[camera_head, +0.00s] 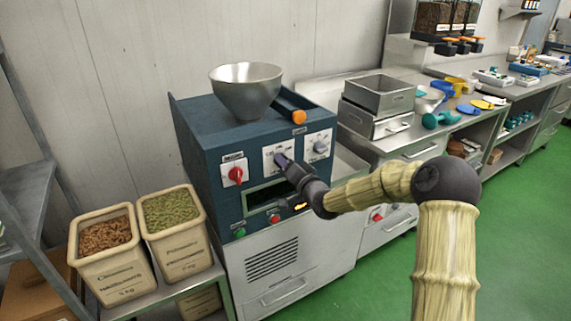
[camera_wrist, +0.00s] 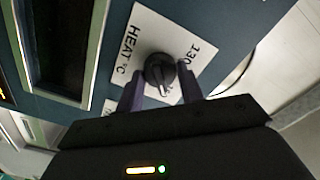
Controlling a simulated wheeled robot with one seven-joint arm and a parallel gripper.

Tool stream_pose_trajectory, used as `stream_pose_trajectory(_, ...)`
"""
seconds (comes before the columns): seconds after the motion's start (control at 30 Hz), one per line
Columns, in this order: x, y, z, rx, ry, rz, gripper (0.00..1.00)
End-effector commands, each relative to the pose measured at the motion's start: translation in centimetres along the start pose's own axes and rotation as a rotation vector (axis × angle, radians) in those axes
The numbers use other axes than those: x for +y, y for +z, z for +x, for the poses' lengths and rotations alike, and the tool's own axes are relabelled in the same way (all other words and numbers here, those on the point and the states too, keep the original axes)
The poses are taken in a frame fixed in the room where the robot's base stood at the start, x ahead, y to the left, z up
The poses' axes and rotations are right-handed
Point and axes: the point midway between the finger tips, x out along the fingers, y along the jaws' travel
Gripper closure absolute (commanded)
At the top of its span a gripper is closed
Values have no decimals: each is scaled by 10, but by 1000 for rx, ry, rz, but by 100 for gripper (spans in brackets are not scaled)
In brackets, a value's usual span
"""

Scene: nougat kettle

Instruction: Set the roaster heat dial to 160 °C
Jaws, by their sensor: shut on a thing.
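The roaster (camera_head: 208,140) is a dark blue machine on a pale cabinet. Its heat dial (camera_wrist: 157,66) is a black knob with a white pointer mark, on a white plate (camera_wrist: 143,29) lettered "HEAT °C". A "130" mark is legible on the plate; other numbers are hidden or too small. My gripper (camera_wrist: 161,85) is shut on the heat dial, one finger on each side of the knob. In the head view my gripper (camera_head: 283,160) reaches the middle plate on the roaster front and hides the knob. The exact dial setting cannot be read.
A dark window (camera_head: 262,197) and green (camera_head: 240,233) and red (camera_head: 274,218) buttons lie below. A metal bowl (camera_head: 246,92) is on top. Ingredient bins (camera_head: 172,220) stand left.

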Motion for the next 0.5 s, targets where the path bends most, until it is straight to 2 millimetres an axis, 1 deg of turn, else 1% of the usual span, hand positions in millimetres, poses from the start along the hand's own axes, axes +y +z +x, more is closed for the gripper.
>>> stream_pose_trajectory(0.4, 0, 0, 0, 0, 1, 12, 86)
stream_pose_trajectory(0.43, 0, 0, 0, 0, 1, 12, 59)
stream_pose_trajectory(0.5, 0, 0, 0, 0, 1, 11, 45)
